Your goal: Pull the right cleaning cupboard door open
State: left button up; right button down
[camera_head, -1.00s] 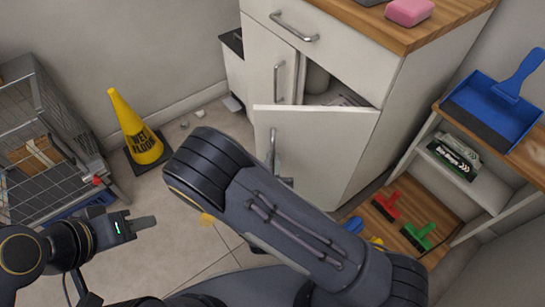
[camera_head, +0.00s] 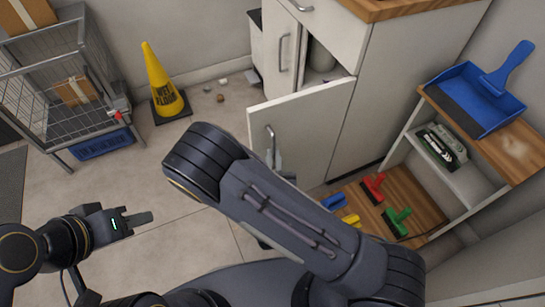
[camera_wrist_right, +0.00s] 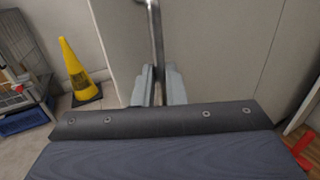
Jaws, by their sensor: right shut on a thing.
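The right cleaning cupboard door (camera_head: 315,122) is a white panel standing ajar, swung out from the cabinet front, with its hinge side at the right. Its metal bar handle (camera_head: 269,135) is upright near the free edge. In the right wrist view the door (camera_wrist_right: 205,50) fills the middle and the handle (camera_wrist_right: 154,20) runs down between my fingers. My right gripper (camera_wrist_right: 159,84) is shut on this handle; in the head view my forearm largely hides it. My left gripper (camera_head: 138,218) hangs over the floor at the left, away from the cupboard; its finger gap is not visible.
A wire cart (camera_head: 55,90) and yellow wet-floor cone (camera_head: 157,75) stand at the left. A shelf unit at the right carries a blue dustpan (camera_head: 470,105).

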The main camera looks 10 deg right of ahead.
pick_arm(q)
jog(key=shift+s+d, duration=0.1)
jog(key=shift+s, duration=0.05)
pick_arm(e)
jog(key=shift+s+d+h, duration=0.15)
jog(key=shift+d+h, duration=0.15)
jog(key=shift+d, duration=0.55)
jog(key=c, duration=1.5)
grip_release()
jog(key=shift+d, duration=0.2)
pick_arm(q)
jog(key=shift+d, duration=0.2)
pick_arm(e)
jog(key=shift+a, duration=0.3)
